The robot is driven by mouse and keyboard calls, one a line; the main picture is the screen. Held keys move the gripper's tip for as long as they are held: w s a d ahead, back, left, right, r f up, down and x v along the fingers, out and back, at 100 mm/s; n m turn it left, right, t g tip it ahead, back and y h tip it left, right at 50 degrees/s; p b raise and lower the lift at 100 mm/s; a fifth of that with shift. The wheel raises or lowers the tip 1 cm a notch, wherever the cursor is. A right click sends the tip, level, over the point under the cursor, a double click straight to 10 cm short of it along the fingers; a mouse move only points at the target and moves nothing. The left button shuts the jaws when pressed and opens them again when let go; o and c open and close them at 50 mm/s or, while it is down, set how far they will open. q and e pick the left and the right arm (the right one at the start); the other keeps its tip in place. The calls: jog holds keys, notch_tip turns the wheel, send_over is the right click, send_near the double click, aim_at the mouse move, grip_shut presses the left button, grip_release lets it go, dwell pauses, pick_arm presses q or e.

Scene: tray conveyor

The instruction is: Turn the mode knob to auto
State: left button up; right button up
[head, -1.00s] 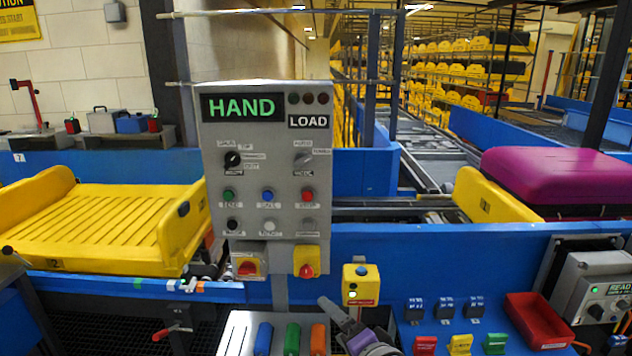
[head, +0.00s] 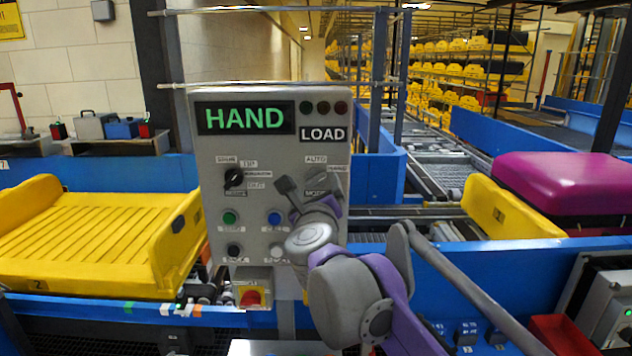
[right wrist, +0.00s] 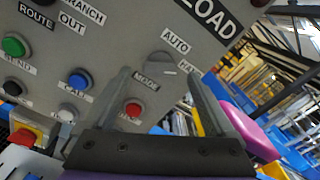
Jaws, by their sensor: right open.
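The grey control panel (head: 215,160) stands upright in the middle of the head view. Its screen (head: 245,117) reads HAND, with LOAD beside it. The grey mode knob (head: 322,177) is at the panel's right, labelled AUTO above, HAND to the right and MODE below. It also shows in the right wrist view (right wrist: 161,63); its exact pointing is hard to tell. My right gripper (head: 312,184) is open in front of the knob. In the right wrist view its fingers (right wrist: 158,74) lie to either side of the knob, with no clear contact. My left gripper is not in view.
A black route knob (head: 234,177) and several push buttons sit close by on the panel. A red-and-yellow switch (head: 251,297) is below. A yellow tray (head: 90,240) is at left, a magenta case (head: 560,185) at right.

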aim_at(316, 179)
jog(key=shift+w, duration=1.45)
jog(key=c, duration=1.4)
jog(key=shift+n, duration=0.4)
jog(key=n, duration=0.4)
jog(key=shift+n, duration=0.4)
jog(key=n, duration=0.6)
jog(key=shift+n, duration=0.3)
